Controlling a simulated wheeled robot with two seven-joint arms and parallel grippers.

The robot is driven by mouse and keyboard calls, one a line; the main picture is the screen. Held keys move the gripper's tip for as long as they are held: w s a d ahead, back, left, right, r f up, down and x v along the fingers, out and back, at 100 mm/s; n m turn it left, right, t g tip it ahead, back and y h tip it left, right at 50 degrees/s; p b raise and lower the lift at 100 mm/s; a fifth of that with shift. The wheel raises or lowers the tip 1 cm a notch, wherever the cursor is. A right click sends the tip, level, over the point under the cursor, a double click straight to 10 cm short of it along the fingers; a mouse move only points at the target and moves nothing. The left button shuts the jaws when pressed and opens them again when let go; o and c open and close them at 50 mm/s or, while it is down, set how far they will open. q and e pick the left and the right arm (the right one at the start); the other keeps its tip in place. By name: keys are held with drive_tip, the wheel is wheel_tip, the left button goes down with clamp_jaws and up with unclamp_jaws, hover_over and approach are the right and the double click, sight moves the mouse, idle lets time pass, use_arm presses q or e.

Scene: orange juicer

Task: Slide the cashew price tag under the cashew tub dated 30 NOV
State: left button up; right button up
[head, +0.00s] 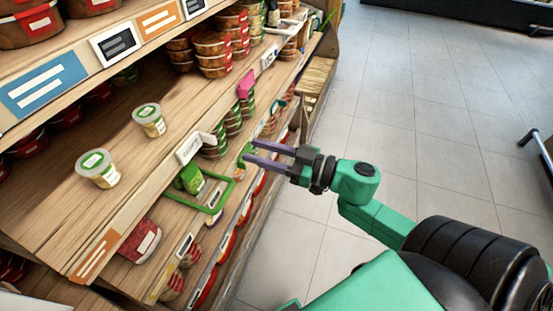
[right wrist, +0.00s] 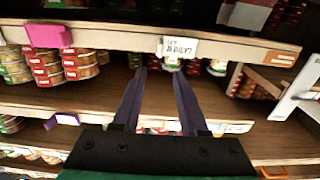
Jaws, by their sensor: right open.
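A white price tag (head: 190,148) stands at the front edge of the middle shelf. It also shows in the right wrist view (right wrist: 180,47), with lettering that seems to read cashew. Two pale tubs with green-labelled lids stand on that shelf: one farther back (head: 148,120) and one nearer (head: 97,168). Their dates are too small to read, so I cannot tell which is dated 30 NOV. My right gripper (head: 246,151) is open and empty in front of the shelf. In the right wrist view its purple fingers (right wrist: 159,73) point below the tag. My left gripper is not in view.
Stacked tubs (head: 214,52) fill the shelf's far end. A pink tag (head: 246,83) sticks out from the shelf edge. A green frame (head: 232,187) juts out below the edge. Bare wood surrounds the two tubs; the tiled floor (head: 410,90) at right is open.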

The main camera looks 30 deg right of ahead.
drive_tip(key=v, duration=0.4)
idle(0.3)
drive_tip(key=d+f+m+g+h, duration=0.1)
drive_tip(key=d+f+m+h, duration=0.4)
drive_tip(key=d+f, duration=0.7)
drive_tip(key=d+f+m+h, duration=0.2)
drive_tip(key=d+f+h, duration=0.35)
drive_tip(key=f, duration=1.15)
drive_tip(key=s+f+g+h, duration=0.2)
drive_tip(key=s+f+g, duration=0.35)
drive_tip(key=f, duration=0.85)
drive_tip(key=s+a+f+g, duration=0.2)
drive_tip(key=s+a+f, duration=0.1)
drive_tip(key=s+f, duration=0.2)
drive_tip(key=s+a+f+n+g, duration=0.1)
drive_tip(key=s+a+f, duration=0.3)
drive_tip(key=s, duration=0.5)
drive_tip(key=s+a+f+g, duration=0.3)
drive_tip(key=s+f, duration=0.3)
drive_tip(key=s, duration=0.1)
drive_tip(key=shift+s+a+f+y, duration=0.3)
drive_tip(key=shift+y, duration=0.15)
